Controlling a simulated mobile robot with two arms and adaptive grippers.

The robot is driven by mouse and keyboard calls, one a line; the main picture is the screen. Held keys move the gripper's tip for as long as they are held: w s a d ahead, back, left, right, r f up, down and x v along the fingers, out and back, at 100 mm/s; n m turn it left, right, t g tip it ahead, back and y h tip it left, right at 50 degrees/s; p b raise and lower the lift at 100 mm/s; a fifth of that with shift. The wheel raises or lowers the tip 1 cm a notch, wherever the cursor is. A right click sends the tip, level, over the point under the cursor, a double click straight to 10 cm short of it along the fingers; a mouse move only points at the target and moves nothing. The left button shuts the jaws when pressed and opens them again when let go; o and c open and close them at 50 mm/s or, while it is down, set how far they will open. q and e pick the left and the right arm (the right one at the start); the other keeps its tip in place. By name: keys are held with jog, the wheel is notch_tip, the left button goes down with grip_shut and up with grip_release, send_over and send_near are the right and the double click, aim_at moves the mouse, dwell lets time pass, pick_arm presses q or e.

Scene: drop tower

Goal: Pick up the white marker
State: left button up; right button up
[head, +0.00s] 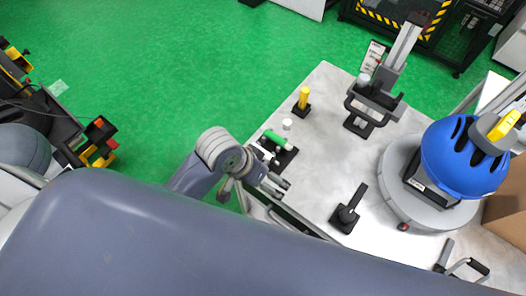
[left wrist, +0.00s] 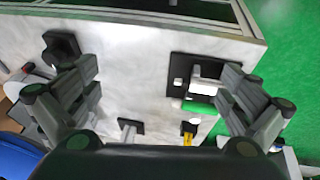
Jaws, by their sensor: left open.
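A white marker (left wrist: 207,82) appears to lie on a black square base (left wrist: 178,62) in the left wrist view, beside a green cylinder (left wrist: 198,107). In the head view the green cylinder (head: 274,138) and the black base (head: 288,157) are at the table's left edge; the marker is hard to make out there, partly behind my gripper. My left gripper (head: 281,187) is open and empty, above the table edge just in front of the base. In the left wrist view its fingers (left wrist: 158,74) are wide apart, the right one close to the marker's end. My right gripper is not in view.
A yellow post (head: 304,98) and a small white cylinder (head: 287,124) stand behind the green cylinder. A black handled block (head: 346,214) is to the right. A grey clamp stand (head: 372,107) and a blue domed device (head: 462,158) stand farther right. The middle tabletop (head: 335,155) is clear.

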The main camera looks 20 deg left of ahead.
pick_arm(q)
jog(key=w+d+m+g, duration=0.1)
jog(key=w+d, duration=0.2)
jog(key=w, duration=0.2)
notch_tip(320, 180, up, 3)
jog(key=n+g+y, duration=0.1)
jog(key=g+y, duration=0.1)
jog(key=y, duration=0.1)
send_over(265, 152)
notch_tip(265, 152, down, 5)
jog(key=shift+s+a+f, duration=0.15)
jog(key=shift+d+f+p, duration=0.2)
jog(key=shift+f+p, duration=0.65)
jog(key=shift+f, duration=1.8)
jog(key=c, duration=1)
jog(key=shift+s, duration=0.15)
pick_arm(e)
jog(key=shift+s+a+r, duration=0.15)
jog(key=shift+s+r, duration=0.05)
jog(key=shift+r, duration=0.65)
